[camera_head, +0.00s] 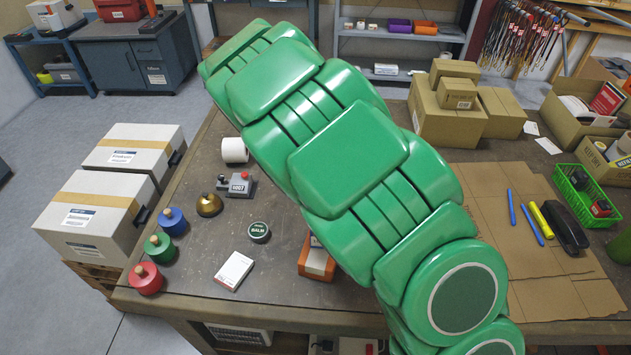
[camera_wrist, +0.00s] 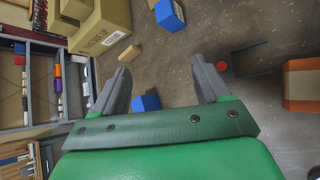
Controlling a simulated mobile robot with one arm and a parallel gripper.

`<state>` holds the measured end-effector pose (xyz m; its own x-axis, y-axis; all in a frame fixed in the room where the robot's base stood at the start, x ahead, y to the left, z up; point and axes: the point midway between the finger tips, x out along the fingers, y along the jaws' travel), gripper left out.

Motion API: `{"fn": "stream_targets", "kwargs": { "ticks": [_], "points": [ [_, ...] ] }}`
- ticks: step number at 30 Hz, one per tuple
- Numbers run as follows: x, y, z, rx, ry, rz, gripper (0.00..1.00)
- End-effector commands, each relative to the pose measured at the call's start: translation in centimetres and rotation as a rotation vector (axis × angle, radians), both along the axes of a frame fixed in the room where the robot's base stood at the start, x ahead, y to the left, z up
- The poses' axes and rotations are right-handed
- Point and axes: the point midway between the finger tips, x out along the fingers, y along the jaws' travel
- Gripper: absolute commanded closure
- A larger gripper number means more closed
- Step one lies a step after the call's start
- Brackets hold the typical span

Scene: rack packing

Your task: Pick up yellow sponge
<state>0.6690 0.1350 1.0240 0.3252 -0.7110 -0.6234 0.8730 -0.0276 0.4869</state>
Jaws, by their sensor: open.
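No clearly yellow sponge shows in either view. In the wrist view a small tan block (camera_wrist: 129,53) lies on the table near a cardboard box (camera_wrist: 103,25); I cannot tell if it is the sponge. My gripper (camera_wrist: 160,64) is open and empty, with its two grey fingers spread over the table. The tan block is up and left of the gap between the fingertips. In the head view my green arm crosses the middle of the table and hides the gripper and part of the tabletop.
A blue block (camera_wrist: 147,102) shows between the fingers and another blue block (camera_wrist: 170,15) near the top. An orange box (camera_wrist: 302,85) is at the right. Cardboard boxes (camera_head: 450,120) stand behind.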

Motion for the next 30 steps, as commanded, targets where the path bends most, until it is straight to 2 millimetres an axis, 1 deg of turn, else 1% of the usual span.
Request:
{"fn": "stream_targets", "kwargs": {
  "ticks": [1,3,8,14,18,21,24,27,30],
  "points": [
    [0.2,1.1,-1.2,-0.034,0.028,0.036,0.25],
    [0.4,2.5,-2.7,-0.082,0.069,0.085,0.25],
    [0.5,5.9,-5.9,-0.192,0.158,0.199,0.25],
    [-0.2,10.3,-10.4,-0.324,0.27,0.345,0.25],
    [-1.0,13.1,-13.1,-0.399,0.336,0.432,0.25],
    [-1.6,14.5,-14.4,-0.436,0.368,0.476,0.25],
    [-1.9,15.2,-15.2,-0.459,0.387,0.502,0.25],
    [-1.9,15.4,-15.6,-0.469,0.396,0.513,0.25],
    [-1.6,14.9,-16.0,-0.47,0.398,0.513,0.25]
  ]
}}
